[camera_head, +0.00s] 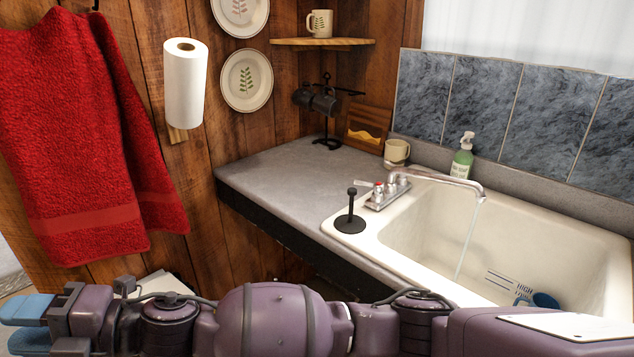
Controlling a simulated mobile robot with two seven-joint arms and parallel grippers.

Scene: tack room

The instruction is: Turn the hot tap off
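The chrome tap (440,180) stands at the back left corner of the white sink (400,262). A thin stream of water (467,240) runs from its spout into the basin. A handle with a red mark (378,188) is on the near left of the tap base; the other handle is hard to make out. My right gripper (25,325), with blue fingers, is at the lower left edge, well away from the tap. My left gripper is not in view.
A black plunger-like item (350,215) stands on the sink's left rim, near the tap. A green soap bottle (463,158) and a beige mug (397,152) stand behind. A blue cup (545,300) is in the basin. The grey counter (280,178) is mostly clear. A red towel (85,140) hangs left.

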